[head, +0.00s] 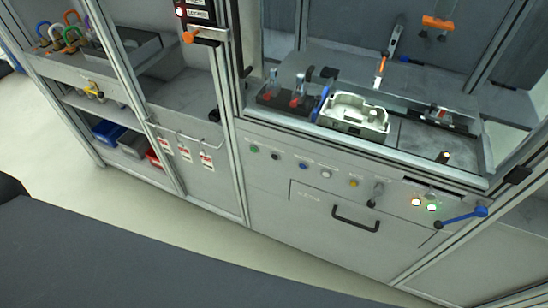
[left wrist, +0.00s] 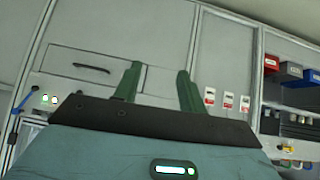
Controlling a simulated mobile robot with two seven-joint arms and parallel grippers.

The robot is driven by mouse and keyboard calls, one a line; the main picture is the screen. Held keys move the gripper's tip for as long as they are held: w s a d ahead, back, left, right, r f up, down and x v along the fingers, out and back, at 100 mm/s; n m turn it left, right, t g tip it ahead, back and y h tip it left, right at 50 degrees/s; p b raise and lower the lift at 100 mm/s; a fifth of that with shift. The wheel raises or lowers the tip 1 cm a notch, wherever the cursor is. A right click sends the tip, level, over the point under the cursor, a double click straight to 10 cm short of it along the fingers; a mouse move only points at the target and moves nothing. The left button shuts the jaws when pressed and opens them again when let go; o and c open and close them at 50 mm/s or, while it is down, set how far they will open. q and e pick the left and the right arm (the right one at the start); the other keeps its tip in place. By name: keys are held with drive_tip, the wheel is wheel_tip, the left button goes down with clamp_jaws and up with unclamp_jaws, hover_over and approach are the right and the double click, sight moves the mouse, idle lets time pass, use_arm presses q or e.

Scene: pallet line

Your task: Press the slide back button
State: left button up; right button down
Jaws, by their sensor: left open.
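A row of small round buttons runs along the sloped front panel in the head view: green (head: 253,148), black (head: 276,156), blue (head: 303,165), white (head: 326,174) and yellow (head: 353,183). Their labels are too small to read, so I cannot tell which one is slide back. Two lit buttons (head: 424,205) glow further right; lit buttons also show at the left of the left wrist view (left wrist: 49,100). My left gripper (left wrist: 159,72) shows only in the left wrist view, its green fingers apart and empty, facing the cabinet front. My right gripper is in neither view.
A drawer with a black handle (head: 356,218) is below the buttons. A blue-handled lever (head: 462,217) sticks out at the right. A pale housing (head: 354,116) sits in the open bay above. Red-and-white tags (head: 185,153) hang left. Floor before the cabinet is clear.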

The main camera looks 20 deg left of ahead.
use_arm(q)
clamp_jaws()
drive_tip(key=shift+d, duration=0.1)
idle(0.4)
idle(1.0)
